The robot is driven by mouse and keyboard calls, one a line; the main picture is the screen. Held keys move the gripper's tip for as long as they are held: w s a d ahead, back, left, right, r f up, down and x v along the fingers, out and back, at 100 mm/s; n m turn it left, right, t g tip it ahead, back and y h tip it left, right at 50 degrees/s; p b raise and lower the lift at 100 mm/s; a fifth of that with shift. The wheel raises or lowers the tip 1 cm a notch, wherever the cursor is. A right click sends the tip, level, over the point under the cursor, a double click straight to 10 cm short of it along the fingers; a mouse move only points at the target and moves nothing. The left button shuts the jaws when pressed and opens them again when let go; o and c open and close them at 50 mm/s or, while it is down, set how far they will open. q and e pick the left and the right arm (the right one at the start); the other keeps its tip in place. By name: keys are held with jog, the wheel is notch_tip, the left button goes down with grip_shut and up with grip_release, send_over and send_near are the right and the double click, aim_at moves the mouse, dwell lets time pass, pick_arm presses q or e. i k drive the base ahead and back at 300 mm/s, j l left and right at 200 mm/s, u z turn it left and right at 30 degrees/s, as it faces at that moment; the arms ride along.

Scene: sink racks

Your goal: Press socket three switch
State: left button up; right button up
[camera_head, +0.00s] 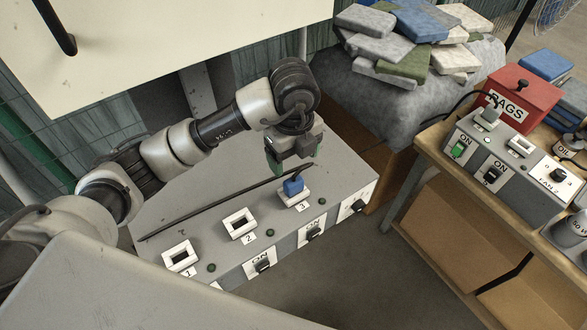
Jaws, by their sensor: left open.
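A long grey socket box carries white sockets numbered 1 (180,257), 2 (240,223) and 3 (292,198). A blue plug (293,186) sits in socket three. Black rocker switches are on the box's front face: one below socket three (313,235), one below socket two (262,266), and one further right (357,207). My left gripper (293,165) points down just above and behind the blue plug. It is open, with a dark finger on each side; contact with the plug cannot be told. My right gripper is not in view.
A black cable (215,205) lies across the box top. A wooden bench (440,165) at the right holds a grey switch panel (487,160) and a red RAGS box (523,92). Folded cloths (395,45) are piled behind. Bare floor lies in front of the box.

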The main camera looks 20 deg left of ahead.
aim_at(316, 234)
jog(key=k+j, duration=0.8)
jog(key=j, duration=0.1)
